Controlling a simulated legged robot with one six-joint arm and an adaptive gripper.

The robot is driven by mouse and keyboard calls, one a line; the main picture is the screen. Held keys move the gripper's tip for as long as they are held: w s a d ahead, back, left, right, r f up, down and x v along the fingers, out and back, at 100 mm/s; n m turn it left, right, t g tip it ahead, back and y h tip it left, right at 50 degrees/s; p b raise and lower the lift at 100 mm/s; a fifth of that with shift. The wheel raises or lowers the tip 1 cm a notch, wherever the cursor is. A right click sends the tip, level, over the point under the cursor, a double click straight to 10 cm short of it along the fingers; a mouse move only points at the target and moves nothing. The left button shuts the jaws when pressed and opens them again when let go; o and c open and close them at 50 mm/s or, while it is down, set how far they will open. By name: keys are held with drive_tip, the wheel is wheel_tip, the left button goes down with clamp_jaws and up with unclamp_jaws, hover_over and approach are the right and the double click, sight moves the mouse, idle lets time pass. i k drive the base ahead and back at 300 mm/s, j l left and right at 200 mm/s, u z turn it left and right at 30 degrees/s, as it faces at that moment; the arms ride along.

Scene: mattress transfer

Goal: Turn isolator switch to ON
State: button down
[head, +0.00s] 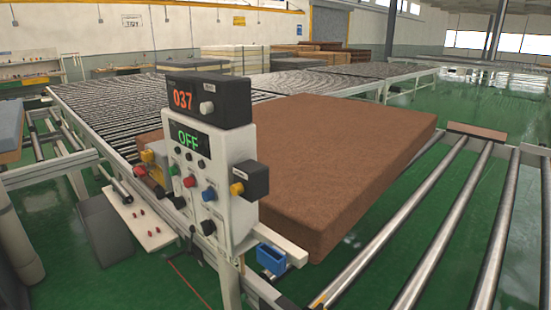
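A white control panel (225,150) stands upright at the front of the conveyor, left of centre. Its green display (188,138) reads OFF. A dark unit (229,98) on top shows 037 in orange beside a round grey knob (206,107). Several coloured buttons and dark knobs sit on the panel's face. A black box with a yellow knob (237,188) sticks out on its right side. A yellow box (153,155) with a red part is at its left. No label marks the isolator switch, so I cannot tell which control it is. My gripper is not in view.
A brown mattress (345,165) lies on the conveyor behind the panel. Bare metal rollers (440,240) run along the right. A small blue bin (271,259) hangs below the panel's right side. A white shelf (145,222) juts out at lower left.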

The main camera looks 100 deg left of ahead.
sight(142, 171)
drive_tip(key=u, duration=4)
drive_tip(key=i+j+z, duration=0.25)
drive_tip(key=i+j, duration=0.35)
drive_tip(key=i, duration=0.25)
drive_tip(key=i+j+z, duration=0.25)
drive_tip(key=i+j, duration=0.5)
drive_tip(key=i, duration=0.05)
